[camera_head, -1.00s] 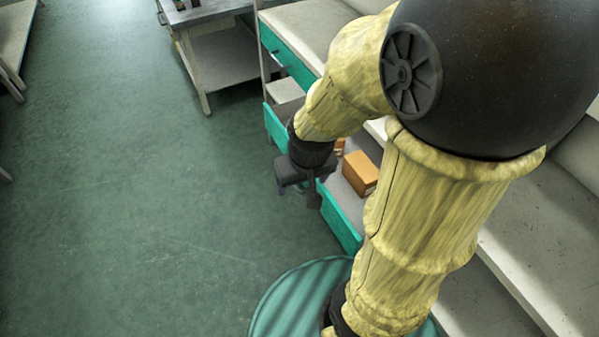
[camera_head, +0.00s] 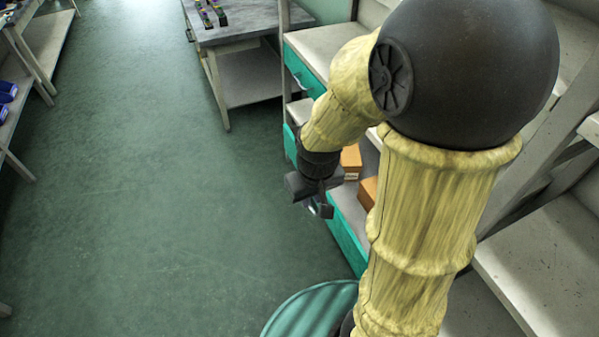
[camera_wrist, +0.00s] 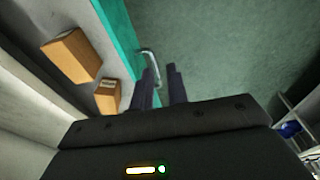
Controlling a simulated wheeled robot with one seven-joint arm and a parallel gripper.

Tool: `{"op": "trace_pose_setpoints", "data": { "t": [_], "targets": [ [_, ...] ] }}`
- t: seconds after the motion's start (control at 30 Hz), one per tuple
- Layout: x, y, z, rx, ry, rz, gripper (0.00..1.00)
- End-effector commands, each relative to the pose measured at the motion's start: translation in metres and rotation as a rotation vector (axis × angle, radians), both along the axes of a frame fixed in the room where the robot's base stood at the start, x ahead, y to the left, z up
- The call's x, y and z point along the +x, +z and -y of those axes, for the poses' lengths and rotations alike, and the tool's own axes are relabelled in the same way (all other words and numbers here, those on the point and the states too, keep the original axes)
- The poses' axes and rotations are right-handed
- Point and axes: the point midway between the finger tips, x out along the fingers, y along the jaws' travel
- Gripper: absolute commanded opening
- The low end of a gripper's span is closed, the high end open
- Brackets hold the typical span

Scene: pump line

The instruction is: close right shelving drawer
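The shelving drawer stands open, its teal front (camera_head: 346,242) facing the aisle; the wrist view shows the front too (camera_wrist: 119,36). Cardboard boxes lie inside, one (camera_head: 368,192) partly behind my arm. In the wrist view, a metal handle (camera_wrist: 151,63) sits on the outside of the drawer front. My gripper (camera_head: 322,208) is beside the drawer front, pointing down.
A shut teal drawer (camera_head: 306,72) is farther along the shelving, under a pale top. A grey worktable (camera_head: 233,28) stands at the back. Shelves with blue bins (camera_head: 8,90) are at the left edge. The green floor between is clear.

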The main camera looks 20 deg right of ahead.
Motion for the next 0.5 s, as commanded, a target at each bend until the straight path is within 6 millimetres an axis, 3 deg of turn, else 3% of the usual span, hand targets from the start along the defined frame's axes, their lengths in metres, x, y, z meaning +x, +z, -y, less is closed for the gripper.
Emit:
{"op": "trace_pose_setpoints", "data": {
  "t": [0.07, 0.5],
  "targets": [
    [0.017, 0.003, -0.007, -0.038, 0.105, -0.050, 0.00],
    [0.100, -0.028, -0.041, -0.338, 0.724, -0.331, 0.00]
  ]
}}
